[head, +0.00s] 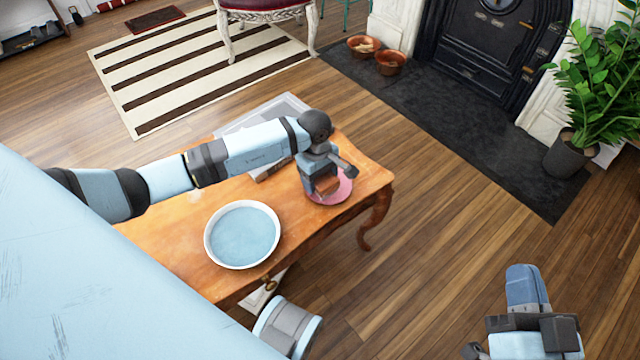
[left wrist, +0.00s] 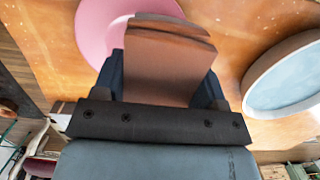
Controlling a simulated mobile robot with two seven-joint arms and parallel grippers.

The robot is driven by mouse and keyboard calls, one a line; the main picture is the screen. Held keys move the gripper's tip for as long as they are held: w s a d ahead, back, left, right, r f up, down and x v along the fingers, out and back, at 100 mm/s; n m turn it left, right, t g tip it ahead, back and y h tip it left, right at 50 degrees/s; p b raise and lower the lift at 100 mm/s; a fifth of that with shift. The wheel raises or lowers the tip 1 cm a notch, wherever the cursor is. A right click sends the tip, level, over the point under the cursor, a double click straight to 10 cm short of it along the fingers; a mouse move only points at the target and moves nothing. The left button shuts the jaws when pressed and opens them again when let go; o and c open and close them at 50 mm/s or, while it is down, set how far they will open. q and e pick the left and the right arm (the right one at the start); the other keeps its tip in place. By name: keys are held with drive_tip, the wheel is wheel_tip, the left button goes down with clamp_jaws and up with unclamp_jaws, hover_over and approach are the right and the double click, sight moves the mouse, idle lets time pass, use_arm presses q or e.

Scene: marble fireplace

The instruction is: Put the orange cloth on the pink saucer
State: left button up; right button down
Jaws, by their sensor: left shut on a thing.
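The pink saucer (head: 343,189) lies on the right end of the wooden table in the head view. It also shows at the top of the left wrist view (left wrist: 92,28). My left gripper (head: 325,190) is over the saucer. In the left wrist view my left gripper (left wrist: 165,75) is shut on the orange cloth (left wrist: 165,62), a brownish-orange folded piece that covers part of the saucer in that view. I cannot tell whether the cloth touches the saucer. My right gripper (head: 523,290) is away from the table at the lower right, and its fingertips are not clear.
A white-rimmed blue bowl (head: 209,240) stands on the wooden table (head: 180,255), left of the saucer. A grey tray-like object (head: 290,102) lies at the table's back edge. A potted plant (head: 566,155) and a fireplace (head: 480,50) stand at the right. The floor right of the table is clear.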

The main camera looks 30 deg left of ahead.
use_arm(q)
drive_tip(key=shift+f, duration=1.2)
use_arm(e)
drive_tip(key=shift+f+g, duration=0.3)
drive_tip(key=shift+f, duration=0.25)
use_arm(q)
drive_tip(key=shift+f+b, duration=0.15)
drive_tip(key=shift+b, duration=0.15)
drive_tip(key=o, duration=0.9)
use_arm(e)
drive_tip(key=shift+w+f, duration=0.1)
drive_tip(key=shift+w, duration=0.05)
